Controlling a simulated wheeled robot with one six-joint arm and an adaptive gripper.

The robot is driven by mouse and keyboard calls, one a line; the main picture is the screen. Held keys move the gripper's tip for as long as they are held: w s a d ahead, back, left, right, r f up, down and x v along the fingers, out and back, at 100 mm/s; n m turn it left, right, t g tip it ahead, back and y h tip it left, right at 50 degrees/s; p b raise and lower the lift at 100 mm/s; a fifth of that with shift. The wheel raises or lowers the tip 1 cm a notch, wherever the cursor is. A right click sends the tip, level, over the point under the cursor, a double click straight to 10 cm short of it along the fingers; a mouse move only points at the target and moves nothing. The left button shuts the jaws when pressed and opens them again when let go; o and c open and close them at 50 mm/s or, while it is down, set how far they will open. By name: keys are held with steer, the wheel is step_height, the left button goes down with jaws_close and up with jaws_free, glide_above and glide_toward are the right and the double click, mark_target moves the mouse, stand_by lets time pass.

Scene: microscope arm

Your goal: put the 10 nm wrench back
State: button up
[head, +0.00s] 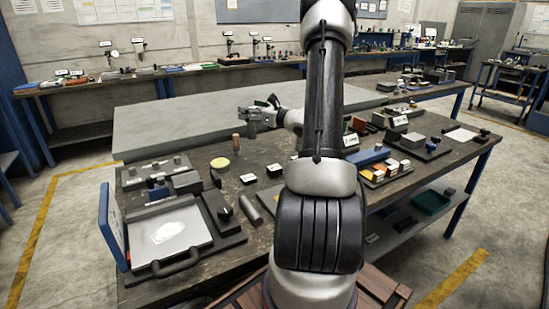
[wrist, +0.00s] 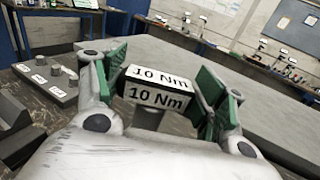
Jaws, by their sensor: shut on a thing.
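The 10 Nm wrench (wrist: 158,86) shows in the wrist view as a dark block with white "10 Nm" labels on two faces and a grey stem below. My gripper (wrist: 160,92) is shut on it, with green-padded fingers on both sides. In the head view my gripper (head: 262,114) is above the far part of the dark workbench, near the pale grey slab. The wrench is hard to make out there. A dark holder (wrist: 52,82) with grey posts and small white labels is at the left in the wrist view. Whether it is the wrench's place cannot be told.
A wooden peg (head: 236,143) and a yellow disc (head: 219,163) are near my gripper.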

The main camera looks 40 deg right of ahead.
steer(key=s+d+f+m+h, duration=0.15)
steer(key=d+m+h, duration=0.25)
steer(key=d+h, duration=0.45)
step_height(320, 180, down, 10)
steer(key=d+y, duration=0.1)
steer(key=d, duration=0.1)
steer(key=shift+m, duration=0.3)
steer(key=shift+f, duration=0.1)
steer(key=o, duration=1.3)
